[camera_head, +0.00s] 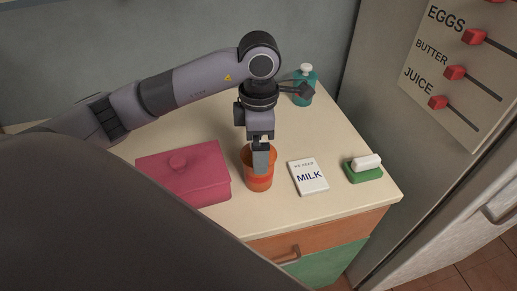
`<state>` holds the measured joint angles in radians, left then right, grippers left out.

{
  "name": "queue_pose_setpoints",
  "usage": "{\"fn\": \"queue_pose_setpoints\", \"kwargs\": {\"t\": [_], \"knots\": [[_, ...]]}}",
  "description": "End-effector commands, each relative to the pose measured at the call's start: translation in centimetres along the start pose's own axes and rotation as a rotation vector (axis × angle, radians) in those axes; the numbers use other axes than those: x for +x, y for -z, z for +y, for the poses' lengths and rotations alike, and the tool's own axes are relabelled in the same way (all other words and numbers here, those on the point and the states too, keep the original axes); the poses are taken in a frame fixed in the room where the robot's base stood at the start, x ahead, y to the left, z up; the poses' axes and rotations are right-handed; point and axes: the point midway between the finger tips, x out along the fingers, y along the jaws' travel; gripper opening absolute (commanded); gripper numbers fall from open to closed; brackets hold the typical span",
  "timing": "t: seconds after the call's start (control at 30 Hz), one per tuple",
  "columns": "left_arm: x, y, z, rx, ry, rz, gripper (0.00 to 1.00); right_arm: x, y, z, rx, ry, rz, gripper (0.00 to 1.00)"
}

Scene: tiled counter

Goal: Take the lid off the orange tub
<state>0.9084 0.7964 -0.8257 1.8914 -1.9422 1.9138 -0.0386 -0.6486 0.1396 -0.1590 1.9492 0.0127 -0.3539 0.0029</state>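The orange tub (258,182) stands upright on the counter near its front edge, with a redder band around it. My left gripper (261,168) points straight down over the tub, its finger overlapping the tub's near rim. I cannot tell whether it touches the tub, or whether it is open or shut, because the fingers line up in this view. The gripper covers much of the tub's top. I cannot make out a separate lid. My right gripper is not in view.
A pink lidded box (207,188) sits left of the tub. A milk note card (308,177) and a green dish with a white block (364,173) lie to the right. A teal bottle (302,99) stands behind. The fridge (407,130) bounds the right side.

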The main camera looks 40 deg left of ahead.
Motion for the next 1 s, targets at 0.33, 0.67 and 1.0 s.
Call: {"fn": "queue_pose_setpoints", "kwargs": {"t": [0.33,0.67,1.0], "knots": [[0.2,0.0,0.0,0.0,0.0,0.0,0.71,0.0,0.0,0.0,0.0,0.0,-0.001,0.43],[0.2,0.0,0.0,0.0,0.0,0.0,0.54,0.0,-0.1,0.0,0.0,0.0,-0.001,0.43],[-1.8,-0.1,0.1,-0.001,-0.003,-0.004,0.54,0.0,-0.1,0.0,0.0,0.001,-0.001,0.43]]}}
